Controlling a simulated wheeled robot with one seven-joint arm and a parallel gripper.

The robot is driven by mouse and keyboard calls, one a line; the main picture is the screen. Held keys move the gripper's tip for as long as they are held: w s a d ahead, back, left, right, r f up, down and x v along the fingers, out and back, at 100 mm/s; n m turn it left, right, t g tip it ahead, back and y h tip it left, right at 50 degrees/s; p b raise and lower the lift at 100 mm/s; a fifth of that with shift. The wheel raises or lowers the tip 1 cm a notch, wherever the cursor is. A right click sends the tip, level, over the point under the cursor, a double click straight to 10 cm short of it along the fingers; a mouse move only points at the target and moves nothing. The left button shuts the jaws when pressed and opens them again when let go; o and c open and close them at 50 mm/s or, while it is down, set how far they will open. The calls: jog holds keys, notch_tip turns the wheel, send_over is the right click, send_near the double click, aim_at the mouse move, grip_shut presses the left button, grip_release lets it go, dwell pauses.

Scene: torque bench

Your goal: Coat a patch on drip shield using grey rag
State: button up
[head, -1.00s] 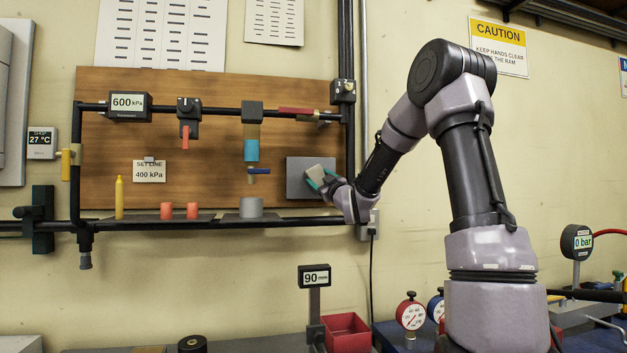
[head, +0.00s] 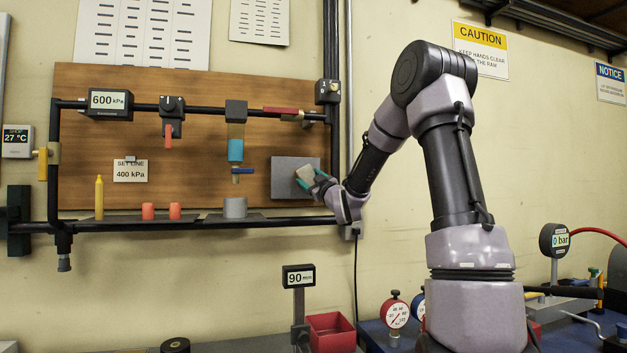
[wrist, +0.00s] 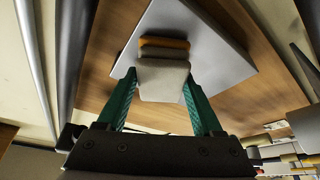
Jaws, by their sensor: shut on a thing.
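The drip shield (head: 288,180) is a flat grey plate on the right part of the wooden board. In the wrist view the drip shield (wrist: 205,45) fills the upper middle as a pale grey plate. My gripper (head: 318,184) is at the plate's right side. In the wrist view its green fingers (wrist: 162,95) are shut on the grey rag (wrist: 163,80), a pale pad with an orange-brown strip along its far edge. The rag (head: 308,174) overlaps the plate's right part in the head view. Whether it touches the plate I cannot tell.
The wooden board (head: 200,185) carries black pipes, a 600 kPa gauge (head: 109,102) and a blue-handled valve (head: 242,171). A shelf below holds a grey cup (head: 235,207) and orange pieces (head: 161,211). A red bin (head: 331,335) stands below.

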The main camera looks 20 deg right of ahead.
aim_at(278, 173)
jog(key=shift+a, duration=4.55)
jog(key=shift+s+d+r, duration=0.1)
jog(key=shift+d, duration=5.3)
jog(key=shift+a, duration=5.4)
jog(key=shift+s, duration=2.8)
